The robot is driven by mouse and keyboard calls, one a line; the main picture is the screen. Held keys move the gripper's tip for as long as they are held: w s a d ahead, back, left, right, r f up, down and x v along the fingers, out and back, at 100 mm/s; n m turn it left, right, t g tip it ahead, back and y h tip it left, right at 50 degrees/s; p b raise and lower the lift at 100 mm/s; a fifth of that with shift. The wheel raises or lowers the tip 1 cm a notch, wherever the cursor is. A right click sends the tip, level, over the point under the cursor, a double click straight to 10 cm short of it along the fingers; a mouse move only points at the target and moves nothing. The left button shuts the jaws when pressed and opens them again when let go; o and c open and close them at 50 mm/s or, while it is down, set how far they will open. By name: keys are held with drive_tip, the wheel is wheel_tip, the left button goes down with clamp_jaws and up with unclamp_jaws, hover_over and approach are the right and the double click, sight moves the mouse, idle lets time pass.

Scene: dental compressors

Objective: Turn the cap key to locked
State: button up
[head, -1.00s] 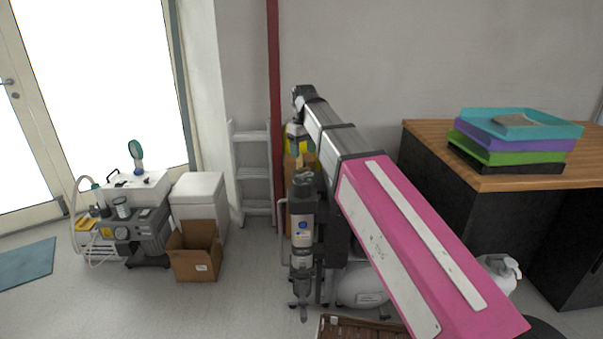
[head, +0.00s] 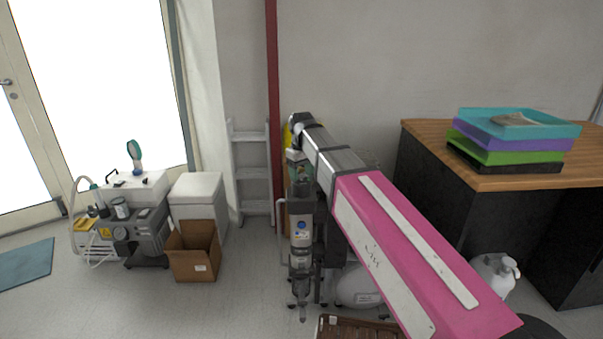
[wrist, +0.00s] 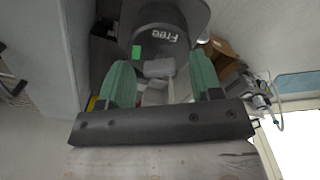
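A tall grey filter unit (head: 302,230) stands upright in the middle of the head view, with a clear bowl at its lower end. In the wrist view a dark round cap (wrist: 180,14) fills the top, with the word "Free" and a green mark on it. A light grey block (wrist: 159,68), perhaps the key, shows between my fingers. My gripper (wrist: 160,78) has two green fingers spread apart, one on each side of this block; I cannot tell whether they touch it. In the head view my gripper (head: 300,172) is just above the filter unit, partly hidden.
A red pipe (head: 273,100) and a grey ladder rack (head: 252,174) stand behind to the left. A cardboard box (head: 194,252) sits on the floor at left. A wooden-topped desk (head: 500,180) with stacked trays (head: 515,135) is at right.

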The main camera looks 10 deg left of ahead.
sight(302, 174)
drive_tip(key=c, duration=0.8)
drive_tip(key=shift+m, duration=2.3)
drive_tip(key=shift+c, duration=0.2)
drive_tip(key=o, duration=1)
drive_tip(key=shift+c, duration=0.2)
wheel_tip(302, 174, up, 11)
drive_tip(key=shift+f, duration=0.1)
